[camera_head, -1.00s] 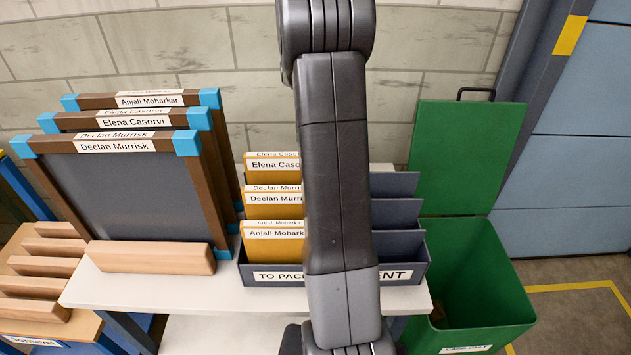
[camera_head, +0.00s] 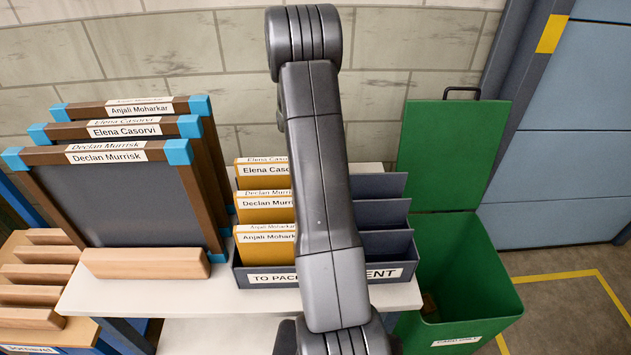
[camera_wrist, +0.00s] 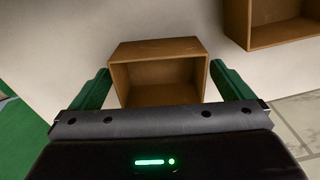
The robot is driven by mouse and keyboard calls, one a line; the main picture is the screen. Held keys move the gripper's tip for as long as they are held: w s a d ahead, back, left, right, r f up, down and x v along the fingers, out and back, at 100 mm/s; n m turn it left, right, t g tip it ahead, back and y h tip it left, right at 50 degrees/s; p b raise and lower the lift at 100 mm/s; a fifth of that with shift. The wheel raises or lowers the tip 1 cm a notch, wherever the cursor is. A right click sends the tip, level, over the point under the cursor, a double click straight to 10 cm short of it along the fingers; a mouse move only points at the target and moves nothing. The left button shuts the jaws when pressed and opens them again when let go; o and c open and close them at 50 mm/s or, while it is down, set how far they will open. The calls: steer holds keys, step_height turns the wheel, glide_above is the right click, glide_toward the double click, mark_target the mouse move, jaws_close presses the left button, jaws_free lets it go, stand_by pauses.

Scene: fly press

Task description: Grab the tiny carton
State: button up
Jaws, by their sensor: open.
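In the wrist view a small brown open-fronted carton (camera_wrist: 158,49) sits on a pale surface, with its hollow side facing me. My gripper (camera_wrist: 161,77) is open, with one green finger on each side of this carton. The crossbar of my gripper covers the carton's lower edge. I cannot tell whether the fingers touch it. A second brown carton (camera_wrist: 247,30) is at the top right, cut off by the frame edge. Neither carton nor my fingers can be made out in the head view.
The head view shows a white table (camera_head: 180,297) with framed boards (camera_head: 110,200), a wooden block (camera_head: 145,263) and a grey file rack (camera_head: 250,277) holding name-labelled folders. A green lidded bin (camera_head: 470,290) stands at the right. My arm hides part of the rack.

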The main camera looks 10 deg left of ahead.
steer(key=c, duration=1)
